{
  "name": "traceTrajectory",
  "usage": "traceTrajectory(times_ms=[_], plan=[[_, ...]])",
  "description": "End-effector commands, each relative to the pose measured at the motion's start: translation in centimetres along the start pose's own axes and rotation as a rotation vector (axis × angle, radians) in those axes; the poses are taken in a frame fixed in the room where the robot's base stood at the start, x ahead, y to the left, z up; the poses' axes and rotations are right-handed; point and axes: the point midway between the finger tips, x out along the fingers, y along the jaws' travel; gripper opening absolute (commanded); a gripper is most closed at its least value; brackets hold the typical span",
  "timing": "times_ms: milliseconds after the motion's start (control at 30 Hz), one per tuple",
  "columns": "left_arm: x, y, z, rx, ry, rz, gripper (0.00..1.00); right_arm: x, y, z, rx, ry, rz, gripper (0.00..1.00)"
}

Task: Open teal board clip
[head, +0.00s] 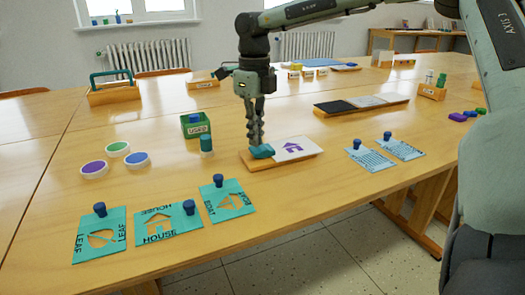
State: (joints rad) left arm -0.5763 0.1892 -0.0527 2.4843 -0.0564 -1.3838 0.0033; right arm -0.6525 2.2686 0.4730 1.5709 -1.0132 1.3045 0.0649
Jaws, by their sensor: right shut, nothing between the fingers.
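The teal board clip (262,151) sits at the left end of a small wooden board (258,164) on the table. A white card with a purple house print (294,149) lies on the board to the right of the clip. My right gripper (258,141) points straight down with its fingers shut and empty. Its tips are right at the top of the clip; I cannot tell whether they touch it. Whether the clip's jaw is raised or flat on the card is too small to tell. My left gripper is out of view.
Teal stencils with blue knobs (160,223) lie along the front edge. Ink pads (118,148) are at the left. A green box (195,125) and a dark green cylinder (206,144) stand left of the board. Blue sheets (370,158) lie to its right, a dark tray (336,107) behind.

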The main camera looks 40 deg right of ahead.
Motion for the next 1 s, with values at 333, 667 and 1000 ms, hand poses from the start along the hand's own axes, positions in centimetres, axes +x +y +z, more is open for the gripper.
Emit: traceTrajectory(times_ms=[333,667,1000], plan=[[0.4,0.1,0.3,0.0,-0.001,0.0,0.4,0.6,0.0,0.0,0.0,0.0,0.0,0.0],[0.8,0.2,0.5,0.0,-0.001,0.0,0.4,1.1,0.0,0.0,0.0,0.0,0.0,0.0],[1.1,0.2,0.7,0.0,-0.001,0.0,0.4,1.6,0.0,0.0,0.0,0.0,0.0,0.0]])
